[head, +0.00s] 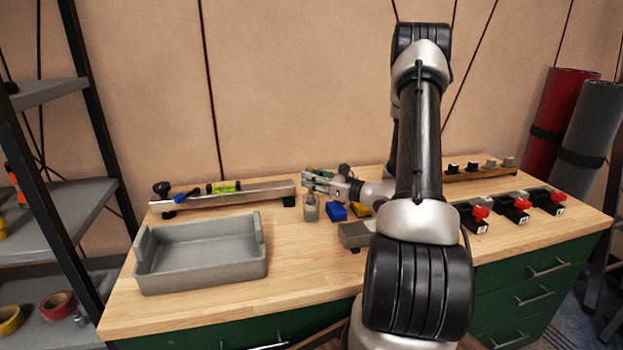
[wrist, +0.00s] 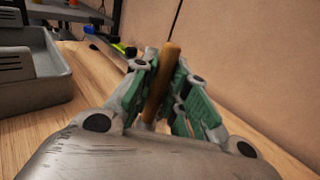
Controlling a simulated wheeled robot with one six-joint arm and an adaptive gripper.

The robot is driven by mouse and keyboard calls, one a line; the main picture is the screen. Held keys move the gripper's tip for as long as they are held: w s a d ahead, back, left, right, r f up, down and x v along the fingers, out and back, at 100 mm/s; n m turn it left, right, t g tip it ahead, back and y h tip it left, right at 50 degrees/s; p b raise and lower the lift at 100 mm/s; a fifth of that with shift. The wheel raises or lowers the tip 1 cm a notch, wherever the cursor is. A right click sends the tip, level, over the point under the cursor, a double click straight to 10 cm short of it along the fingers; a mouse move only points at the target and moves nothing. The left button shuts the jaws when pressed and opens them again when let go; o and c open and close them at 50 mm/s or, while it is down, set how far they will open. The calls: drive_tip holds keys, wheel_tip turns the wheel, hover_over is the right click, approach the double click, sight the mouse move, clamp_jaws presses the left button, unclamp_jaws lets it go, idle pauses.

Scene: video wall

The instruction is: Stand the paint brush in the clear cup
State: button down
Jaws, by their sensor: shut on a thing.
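My gripper (head: 312,180) is over the back middle of the workbench, reaching in from the right. In the wrist view its green-padded fingers (wrist: 168,92) are closed on the tan wooden handle of the paint brush (wrist: 164,78), which stands slightly tilted between them. The brush's bristles are hidden. The clear cup (head: 311,211) appears as a small greyish see-through container on the bench, just below the gripper in the head view. I cannot tell whether the lower end of the brush is inside the cup or above it.
A grey open tray (head: 205,273) stands at the left of the bench. Behind it is a rail (head: 265,190) with a yellow-green level (head: 224,187). A blue block (head: 337,211) sits close right of the cup. Bare wood lies in front.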

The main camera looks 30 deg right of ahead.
drive_tip(key=c, duration=1.3)
unclamp_jaws()
drive_tip(key=v, duration=1.2)
